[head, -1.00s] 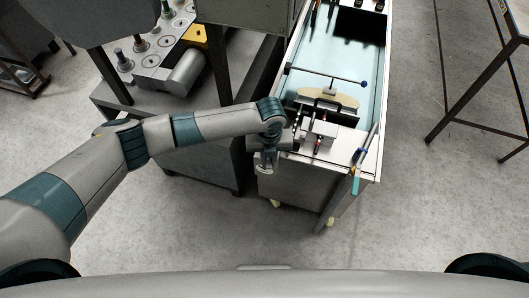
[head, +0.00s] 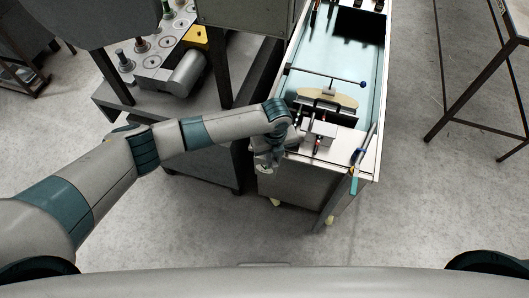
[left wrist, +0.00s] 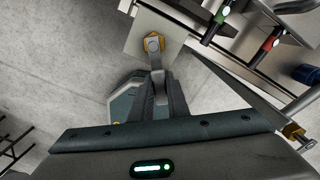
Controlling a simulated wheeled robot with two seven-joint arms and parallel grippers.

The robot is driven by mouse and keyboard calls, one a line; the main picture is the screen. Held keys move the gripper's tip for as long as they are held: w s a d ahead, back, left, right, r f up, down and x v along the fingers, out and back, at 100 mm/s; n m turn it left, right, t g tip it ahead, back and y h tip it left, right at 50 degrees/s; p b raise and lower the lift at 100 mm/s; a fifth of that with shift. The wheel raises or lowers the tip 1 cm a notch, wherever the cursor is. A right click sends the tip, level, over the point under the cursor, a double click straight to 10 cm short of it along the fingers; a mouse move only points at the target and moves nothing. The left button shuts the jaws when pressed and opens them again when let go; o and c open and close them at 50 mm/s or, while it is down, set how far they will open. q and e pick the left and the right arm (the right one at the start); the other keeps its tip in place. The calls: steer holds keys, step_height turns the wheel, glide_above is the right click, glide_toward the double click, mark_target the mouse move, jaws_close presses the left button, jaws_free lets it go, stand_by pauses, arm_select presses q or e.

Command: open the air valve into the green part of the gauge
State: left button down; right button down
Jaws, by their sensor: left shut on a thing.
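The air valve shows in the left wrist view as a brass hex fitting (left wrist: 153,43) on a light grey plate, with a short grey lever (left wrist: 157,66) running down from it. My left gripper (left wrist: 158,88) is shut on this lever, just below the fitting. In the head view my left gripper (head: 268,158) is at the front left corner of the long bench, and the valve there is hidden or too small to make out. I cannot make out a gauge face with a green part in either view. My right gripper is not in view.
The bench (head: 371,125) has a pale blue bed with a crossbar and a blue knob. Close to my gripper are a green-tipped handle (left wrist: 219,20) and a red handle (left wrist: 267,44). A dark machine stand with a grey cylinder (head: 186,72) is to the left. The floor in front is clear.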

arm_select(q)
steer(key=shift+w+d+n, duration=0.1)
steer(key=shift+d+n, duration=0.15)
steer(key=shift+n, duration=0.25)
steer(key=shift+w+d+n+p, duration=0.2)
steer(key=shift+d+n+p, duration=0.3)
steer(key=shift+n, duration=0.5)
steer(key=shift+w+d+n+p, duration=0.3)
steer(key=shift+n+p, duration=0.05)
steer(key=shift+n, duration=0.65)
